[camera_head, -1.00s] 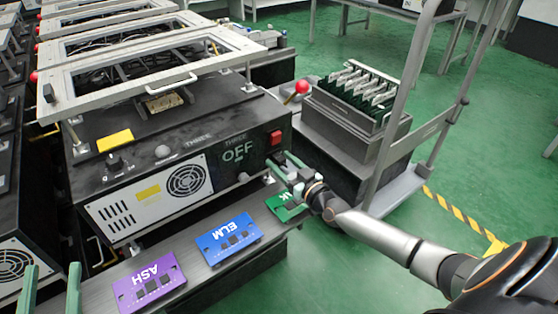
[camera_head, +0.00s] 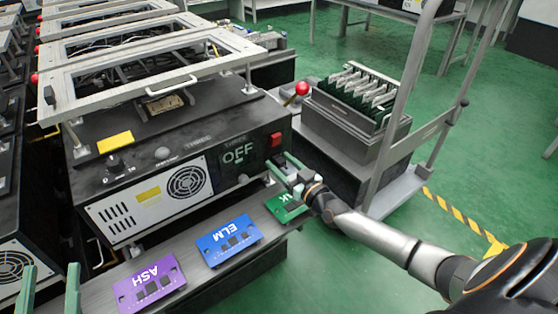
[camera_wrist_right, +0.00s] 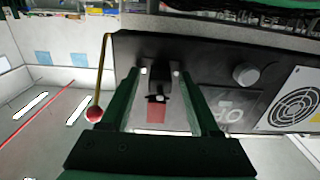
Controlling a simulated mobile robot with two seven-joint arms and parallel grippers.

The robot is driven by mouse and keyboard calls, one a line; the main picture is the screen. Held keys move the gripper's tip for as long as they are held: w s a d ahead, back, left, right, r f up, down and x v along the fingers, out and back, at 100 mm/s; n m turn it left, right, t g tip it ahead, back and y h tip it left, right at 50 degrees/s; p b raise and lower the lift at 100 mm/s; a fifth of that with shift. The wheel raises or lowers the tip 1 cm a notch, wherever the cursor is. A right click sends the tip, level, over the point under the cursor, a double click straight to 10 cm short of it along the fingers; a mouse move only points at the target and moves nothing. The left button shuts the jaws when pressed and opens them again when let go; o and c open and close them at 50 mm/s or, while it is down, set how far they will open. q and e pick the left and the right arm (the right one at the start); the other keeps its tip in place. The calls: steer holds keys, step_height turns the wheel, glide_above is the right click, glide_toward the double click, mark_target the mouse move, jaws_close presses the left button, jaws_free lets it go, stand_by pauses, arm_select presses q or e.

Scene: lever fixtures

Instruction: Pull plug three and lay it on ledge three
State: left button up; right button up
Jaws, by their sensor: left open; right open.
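The machine front (camera_head: 150,200) carries THREE and OFF labels and a red switch (camera_head: 276,138). In the right wrist view, a black plug-like piece (camera_wrist_right: 158,80) sits on the panel beside the red switch (camera_wrist_right: 156,113). It appears between my right fingertips; contact cannot be told. My right gripper (camera_head: 277,164) is open at the panel's right end and hides this piece in the head view; its green fingers also show in the wrist view (camera_wrist_right: 159,73). The grey ledge (camera_head: 191,264) runs below the panel. My left gripper (camera_head: 52,266) is open and empty at lower left.
On the ledge lie a purple ASH card (camera_head: 149,282), a blue ELM card (camera_head: 229,240) and a green card (camera_head: 287,206) under my right gripper. A red-balled lever (camera_head: 300,88) stands near a cart with a card rack (camera_head: 355,110). A knob (camera_wrist_right: 246,74) protrudes nearby.

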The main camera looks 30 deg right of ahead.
mark_target(283, 165)
stand_by(0.4)
jaws_close()
stand_by(0.5)
stand_by(0.9)
steer(key=shift+s, duration=0.15)
steer(key=shift+s+d+p, duration=0.2)
steer(key=shift+s+p, duration=1.5)
steer(key=shift+s, duration=1.15)
